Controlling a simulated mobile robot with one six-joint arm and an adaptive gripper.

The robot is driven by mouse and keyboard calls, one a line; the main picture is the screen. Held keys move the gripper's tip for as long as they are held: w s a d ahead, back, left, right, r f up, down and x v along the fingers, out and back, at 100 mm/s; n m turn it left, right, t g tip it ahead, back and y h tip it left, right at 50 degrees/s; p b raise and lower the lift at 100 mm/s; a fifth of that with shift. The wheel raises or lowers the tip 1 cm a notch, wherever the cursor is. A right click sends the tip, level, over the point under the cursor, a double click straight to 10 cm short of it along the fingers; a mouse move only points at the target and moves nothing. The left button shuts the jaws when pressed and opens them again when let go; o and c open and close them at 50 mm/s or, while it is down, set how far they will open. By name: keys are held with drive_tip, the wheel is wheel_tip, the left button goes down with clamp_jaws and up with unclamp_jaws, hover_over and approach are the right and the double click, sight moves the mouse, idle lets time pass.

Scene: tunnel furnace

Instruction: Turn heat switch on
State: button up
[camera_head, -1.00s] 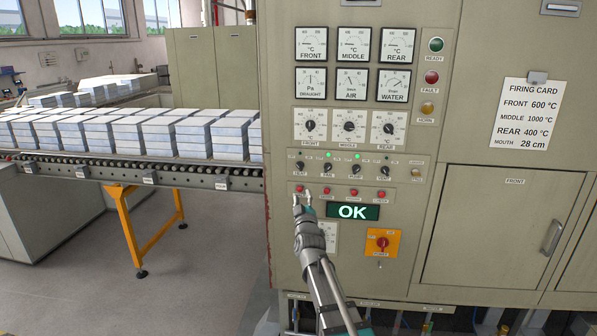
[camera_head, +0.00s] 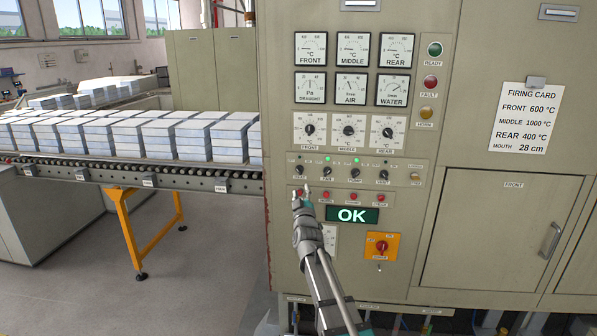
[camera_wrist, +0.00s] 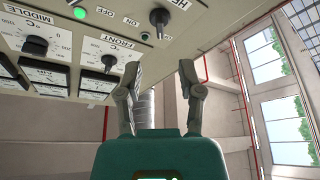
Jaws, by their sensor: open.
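The heat switch (camera_head: 300,171) is the leftmost small black knob in the switch row on the beige panel. It also shows at the top of the wrist view (camera_wrist: 160,18), beside a partly cut-off label. In the head view no lamp glows above it, while green lamps glow above the fan switch (camera_head: 328,172) and the pump switch (camera_head: 355,173). My gripper (camera_head: 302,192) is open and empty, just below the heat switch in the head view, over the left end of the red button row. In the wrist view my gripper (camera_wrist: 158,67) has its fingers apart, with nothing between them.
Below the switches are red buttons (camera_head: 353,197), a green OK display (camera_head: 351,215) and an orange-backed red rotary switch (camera_head: 381,246). The front dial (camera_head: 310,130) sits above the heat switch. A roller conveyor (camera_head: 150,178) with pale blocks stands left of the panel.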

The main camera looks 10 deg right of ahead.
sight(299, 173)
drive_tip(key=p+x, duration=0.2)
drive_tip(key=x, duration=0.8)
drive_tip(key=shift+p, duration=0.4)
drive_tip(key=shift+c, duration=0.2)
clamp_jaws()
